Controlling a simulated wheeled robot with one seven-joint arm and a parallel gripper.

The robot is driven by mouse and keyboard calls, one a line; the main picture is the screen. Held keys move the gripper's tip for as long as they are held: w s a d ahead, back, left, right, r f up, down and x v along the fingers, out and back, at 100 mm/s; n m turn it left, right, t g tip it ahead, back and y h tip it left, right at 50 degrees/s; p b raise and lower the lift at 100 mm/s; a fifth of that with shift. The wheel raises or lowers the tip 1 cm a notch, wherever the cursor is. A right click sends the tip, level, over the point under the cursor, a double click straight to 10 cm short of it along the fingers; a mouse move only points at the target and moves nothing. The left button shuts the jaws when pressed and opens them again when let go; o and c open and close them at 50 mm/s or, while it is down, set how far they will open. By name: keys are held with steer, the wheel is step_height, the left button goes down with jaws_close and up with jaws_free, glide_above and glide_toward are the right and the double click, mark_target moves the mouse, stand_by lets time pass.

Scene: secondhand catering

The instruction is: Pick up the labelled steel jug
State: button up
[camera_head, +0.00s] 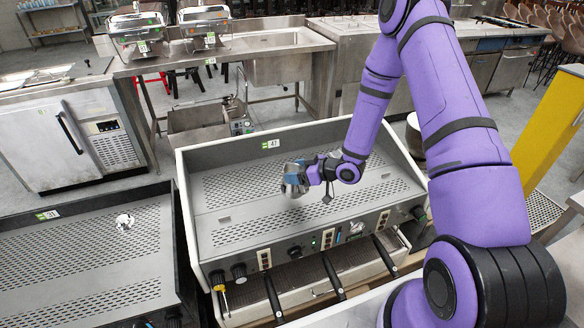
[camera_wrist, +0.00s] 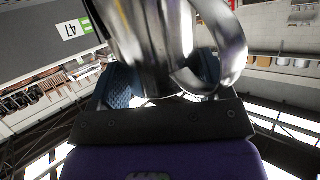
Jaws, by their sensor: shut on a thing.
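A shiny steel jug (camera_wrist: 150,40) fills the upper middle of the wrist view, with its curved handle on the right side. My gripper (camera_wrist: 160,88) is shut on it, a blue pad on each side. In the head view my gripper (camera_head: 298,175) is over the perforated top of the espresso machine marked 47 (camera_head: 228,219). The jug (camera_head: 291,187) shows there only as a small bright shape, partly hidden by the gripper. I cannot tell whether it touches the machine top. No label on the jug is readable.
Black handles (camera_head: 333,275) stick out at the front of machine 47. A steel counter with a sink (camera_head: 278,42) stands behind. A yellow panel (camera_head: 548,130) is at right.

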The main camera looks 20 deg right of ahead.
steer(key=shift+s+d+r, duration=0.1)
steer(key=shift+s+d, duration=0.05)
steer(key=shift+s, duration=0.55)
steer(key=shift+s+d, duration=0.1)
steer(key=shift+s, duration=0.6)
stand_by(2.1)
